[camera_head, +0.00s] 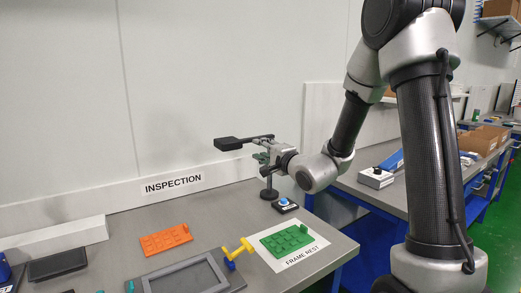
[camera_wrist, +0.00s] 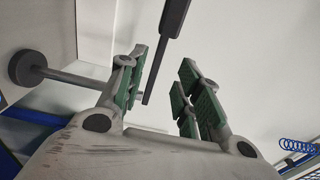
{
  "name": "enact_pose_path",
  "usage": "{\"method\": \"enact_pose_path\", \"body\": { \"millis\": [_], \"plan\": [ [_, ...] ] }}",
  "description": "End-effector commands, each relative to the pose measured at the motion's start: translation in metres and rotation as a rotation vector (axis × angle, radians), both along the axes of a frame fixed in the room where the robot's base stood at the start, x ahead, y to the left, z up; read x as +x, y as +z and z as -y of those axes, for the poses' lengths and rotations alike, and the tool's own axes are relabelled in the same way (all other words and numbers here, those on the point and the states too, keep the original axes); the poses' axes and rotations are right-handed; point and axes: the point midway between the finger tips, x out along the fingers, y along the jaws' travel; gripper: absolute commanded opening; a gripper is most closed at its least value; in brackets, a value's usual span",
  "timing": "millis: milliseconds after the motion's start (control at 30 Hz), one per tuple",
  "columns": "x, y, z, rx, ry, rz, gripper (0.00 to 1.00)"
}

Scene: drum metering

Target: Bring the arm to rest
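My gripper (camera_head: 266,158) is at the far end of the grey bench, close to a stand with a dark head (camera_head: 229,144) and a round base (camera_head: 269,194). In the wrist view my gripper (camera_wrist: 166,90) is open, its green-padded fingers wide apart. A dark bar (camera_wrist: 170,32) shows in the gap between them, apart from both pads; I cannot tell how deep it lies. The stand's post and round base (camera_wrist: 27,68) show at the left of the wrist view. In the head view the gripper partly overlaps the stand.
A wall stands behind the bench.

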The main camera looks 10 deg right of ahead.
Motion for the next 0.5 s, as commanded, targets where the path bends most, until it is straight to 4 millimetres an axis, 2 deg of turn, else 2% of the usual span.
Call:
{"method": "enact_pose_path", "body": {
  "millis": [167, 267, 367, 467, 500],
  "plan": [
    [0.000, 0.000, 0.000, 0.019, 0.000, -0.006, 0.34],
    [-0.001, -0.002, -0.002, 0.099, 0.011, -0.043, 0.34],
    [-0.025, -0.021, -0.027, 0.165, 0.141, -0.140, 0.34],
    [-0.068, -0.047, -0.054, 0.180, 0.319, -0.275, 0.34],
    [-0.089, -0.054, -0.063, 0.169, 0.394, -0.325, 0.34]
  ]
}}
